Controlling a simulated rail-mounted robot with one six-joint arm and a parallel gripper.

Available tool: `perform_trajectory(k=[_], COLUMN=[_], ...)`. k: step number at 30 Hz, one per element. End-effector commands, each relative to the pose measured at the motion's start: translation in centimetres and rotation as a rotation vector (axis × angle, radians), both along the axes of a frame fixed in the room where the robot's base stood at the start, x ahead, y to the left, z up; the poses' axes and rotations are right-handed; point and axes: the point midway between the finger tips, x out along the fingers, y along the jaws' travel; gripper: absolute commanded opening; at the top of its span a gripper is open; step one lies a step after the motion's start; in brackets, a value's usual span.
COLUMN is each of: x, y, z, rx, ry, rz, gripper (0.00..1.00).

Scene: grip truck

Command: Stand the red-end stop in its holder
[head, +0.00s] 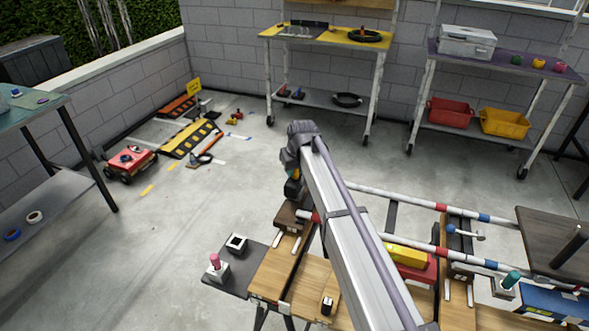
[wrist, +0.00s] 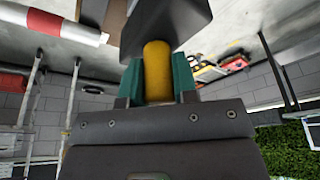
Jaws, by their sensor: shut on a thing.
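My gripper (head: 293,187) is at the left end of the rails, over the wooden bench, with its arm covering part of the view. Its teal fingers (wrist: 158,80) are shut on the yellow cylindrical grip of a dark block, which I take to be the stop (wrist: 158,72). The block end lies beyond the fingertips; I cannot tell whether it touches anything. A white rail with a red band (wrist: 50,22) passes close by. A white block with a dark square opening (head: 236,243), possibly the holder, sits on the grey side shelf and looks empty.
A pink-topped post (head: 215,262) stands in a pale block at the shelf's front. A teal-topped post (head: 510,280) stands at the right. Two banded rails (head: 400,201) run rightward. A yellow block (head: 408,256) lies between bench parts. Open floor lies left of the shelf.

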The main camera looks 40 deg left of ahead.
Motion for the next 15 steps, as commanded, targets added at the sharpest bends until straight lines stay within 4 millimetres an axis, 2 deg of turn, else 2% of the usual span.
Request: perform_trajectory(k=[15], x=[0.0], y=[0.0], z=[1.5], rx=[0.000], ry=[0.000], rz=[0.000], gripper=[0.01])
